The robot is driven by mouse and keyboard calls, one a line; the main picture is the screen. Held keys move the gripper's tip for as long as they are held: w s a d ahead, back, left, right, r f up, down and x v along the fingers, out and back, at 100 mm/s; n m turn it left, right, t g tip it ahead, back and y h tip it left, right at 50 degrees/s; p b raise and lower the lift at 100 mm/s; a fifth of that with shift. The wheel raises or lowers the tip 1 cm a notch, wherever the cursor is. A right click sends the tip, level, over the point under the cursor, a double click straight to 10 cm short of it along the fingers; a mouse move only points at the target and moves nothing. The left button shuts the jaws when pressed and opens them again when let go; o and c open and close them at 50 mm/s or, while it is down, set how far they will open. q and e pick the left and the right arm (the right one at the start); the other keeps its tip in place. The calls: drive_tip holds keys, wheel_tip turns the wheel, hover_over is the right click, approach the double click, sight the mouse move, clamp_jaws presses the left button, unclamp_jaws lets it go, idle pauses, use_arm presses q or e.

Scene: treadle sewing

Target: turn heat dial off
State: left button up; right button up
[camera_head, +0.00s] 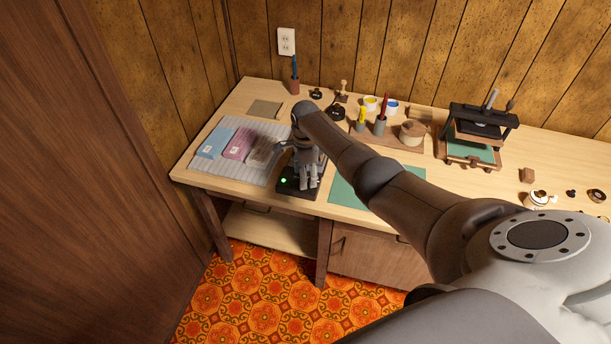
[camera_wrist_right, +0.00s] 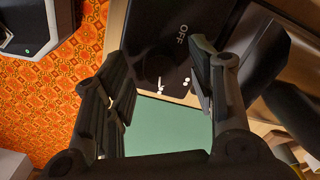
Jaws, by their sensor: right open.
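I cannot make out the dial clearly; the gripper hides part of the device in the head view. My right gripper (camera_head: 308,182) points down over the device. It is open, its fingers (camera_wrist_right: 160,70) apart on either side of the black surface, and I see nothing held. I cannot tell if it touches. My left gripper is not in view.
A green mat (camera_head: 345,190) lies just right of the device. Left are a grey striped mat (camera_head: 208,178), a blue block (camera_head: 215,142) and a pink block (camera_head: 239,144). Tool holders, small pots and a black press (camera_head: 482,122) stand behind. The front right tabletop is partly hidden by my arm.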

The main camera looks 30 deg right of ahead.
drive_tip(key=shift+f, duration=0.35)
drive_tip(key=c, duration=1)
